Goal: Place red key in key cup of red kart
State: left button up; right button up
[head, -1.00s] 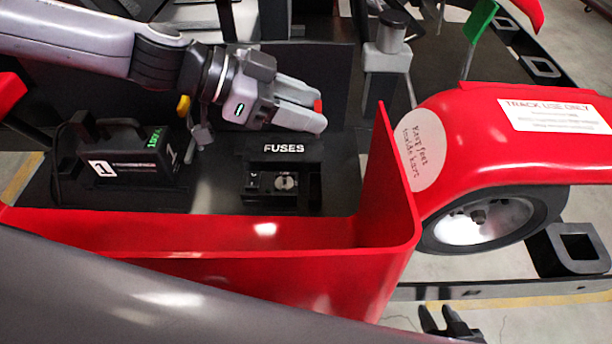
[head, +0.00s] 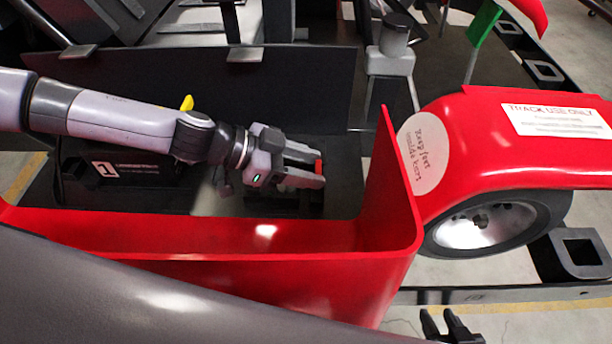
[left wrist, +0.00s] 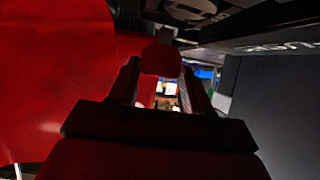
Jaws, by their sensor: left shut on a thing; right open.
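My left gripper (head: 305,170) is shut on the red key (head: 319,168), and only a small red piece shows between its fingertips in the head view. In the left wrist view the key's rounded red part (left wrist: 161,60) sits between the two fingers. The gripper is inside the red kart (head: 290,268), over the black fuse box (head: 285,205), and hides most of it. My right gripper (head: 446,325) shows as dark open fingers at the bottom edge, outside the kart. I cannot make out a key cup.
A black box marked 1 (head: 120,170) stands left, partly behind my left arm. The kart's red wall rises close in front and right of the left gripper. A red fender (head: 510,140) and wheel (head: 485,225) lie right. A black upright panel (head: 300,95) stands behind.

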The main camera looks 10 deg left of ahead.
pick_arm(q)
jog(key=shift+f, duration=1.7)
jog(key=shift+f, duration=0.15)
jog(key=o, duration=0.7)
jog(key=shift+o, duration=0.2)
jog(key=shift+a+r, duration=0.3)
jog(key=v, duration=0.9)
jog(key=shift+s+a+r, duration=0.1)
jog(key=shift+a+r, duration=0.05)
jog(key=shift+r, duration=0.05)
jog(key=shift+v, duration=0.95)
